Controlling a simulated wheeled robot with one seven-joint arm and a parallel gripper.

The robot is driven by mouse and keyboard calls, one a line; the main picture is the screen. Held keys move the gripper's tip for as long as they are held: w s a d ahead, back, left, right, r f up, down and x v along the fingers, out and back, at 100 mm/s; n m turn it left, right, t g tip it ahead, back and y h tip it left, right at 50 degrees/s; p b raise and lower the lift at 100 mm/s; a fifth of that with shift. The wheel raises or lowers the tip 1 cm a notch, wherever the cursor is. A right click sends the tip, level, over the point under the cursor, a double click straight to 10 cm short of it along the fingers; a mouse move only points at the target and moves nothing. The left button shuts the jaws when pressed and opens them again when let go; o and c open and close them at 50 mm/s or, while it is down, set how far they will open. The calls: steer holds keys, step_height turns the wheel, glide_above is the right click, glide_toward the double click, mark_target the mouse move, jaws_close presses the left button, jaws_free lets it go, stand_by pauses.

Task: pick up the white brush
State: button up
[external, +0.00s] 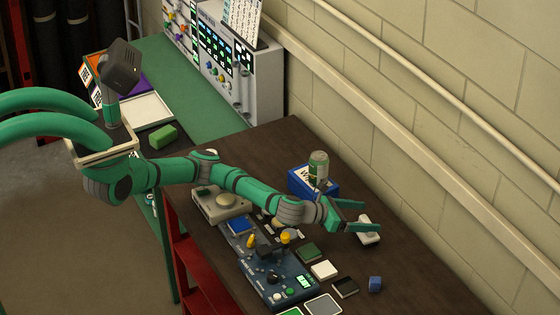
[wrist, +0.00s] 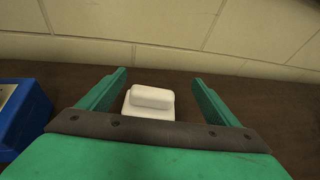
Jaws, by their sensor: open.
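The white brush (external: 369,231) lies on the dark brown table near the wall, at the right in the external view. In the wrist view the white brush (wrist: 150,101) shows as a pale block with a raised rounded part on top. My gripper (external: 363,215) is open, its two green fingers pointing toward the brush. In the wrist view my gripper (wrist: 158,84) has the brush between the lines of its fingers, nearer the left finger. No contact is visible. The lower near part of the brush is hidden behind the gripper's palm edge.
The block wall (external: 440,130) is behind.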

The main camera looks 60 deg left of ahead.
steer(key=f, duration=0.2)
steer(key=s+a+f, duration=0.1)
steer(key=shift+y, duration=0.4)
steer(key=shift+w+d+f, duration=0.1)
steer(key=shift+w+f, duration=0.2)
steer(key=shift+x, duration=3.4)
steer(key=shift+d, duration=0.2)
steer(key=c, duration=1.2)
